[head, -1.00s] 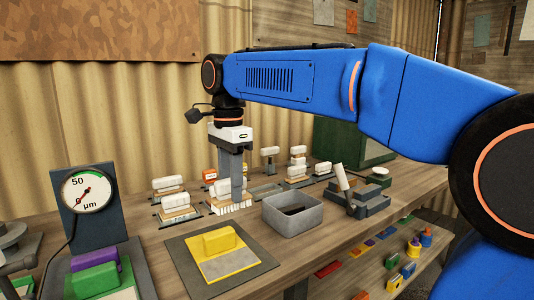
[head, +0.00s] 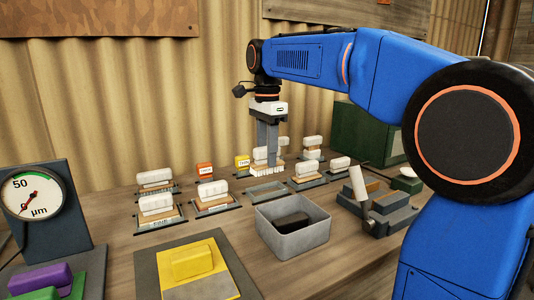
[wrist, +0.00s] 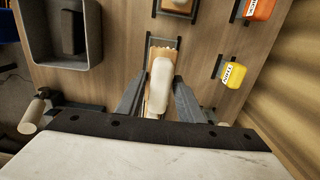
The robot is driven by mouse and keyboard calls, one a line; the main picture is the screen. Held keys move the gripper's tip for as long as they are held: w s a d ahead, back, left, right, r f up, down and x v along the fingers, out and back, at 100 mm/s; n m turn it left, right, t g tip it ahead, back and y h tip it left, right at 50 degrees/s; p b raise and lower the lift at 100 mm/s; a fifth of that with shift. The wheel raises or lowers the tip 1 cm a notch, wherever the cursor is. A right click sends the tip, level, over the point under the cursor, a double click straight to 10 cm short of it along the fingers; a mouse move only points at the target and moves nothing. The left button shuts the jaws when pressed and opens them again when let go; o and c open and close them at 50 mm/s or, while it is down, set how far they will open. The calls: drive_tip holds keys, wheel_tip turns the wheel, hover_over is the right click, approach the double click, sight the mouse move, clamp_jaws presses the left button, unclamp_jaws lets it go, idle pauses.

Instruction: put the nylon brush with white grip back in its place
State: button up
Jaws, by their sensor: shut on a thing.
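The nylon brush (head: 261,154) has a white grip, a wooden block and pale bristles pointing down. My gripper (head: 267,150) is shut on its grip and holds it upright. In the wrist view the brush (wrist: 160,85) lies lengthwise between the two fingers (wrist: 156,100). An empty grey holder (head: 268,192) lies on the bench just below and in front of the brush in the head view. In the wrist view a grey holder frame (wrist: 150,42) shows around the brush's far end. The height of the bristles above it is hard to tell.
Other white-gripped brushes stand left (head: 212,190) and right (head: 306,170) of the empty holder. A yellow marker block (head: 242,162) and an orange one (head: 204,170) stand behind. A grey bin (head: 292,238) with a dark object is in front. A grey fixture (head: 385,212) is at right.

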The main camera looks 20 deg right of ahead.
sight(267, 173)
drive_tip(key=shift+f, duration=0.1)
drive_tip(key=shift+f, duration=2.1)
drive_tip(key=shift+f, duration=0.7)
drive_tip(key=shift+f, duration=0.15)
drive_tip(key=shift+f, duration=0.6)
idle(0.4)
drive_tip(key=o, duration=1.4)
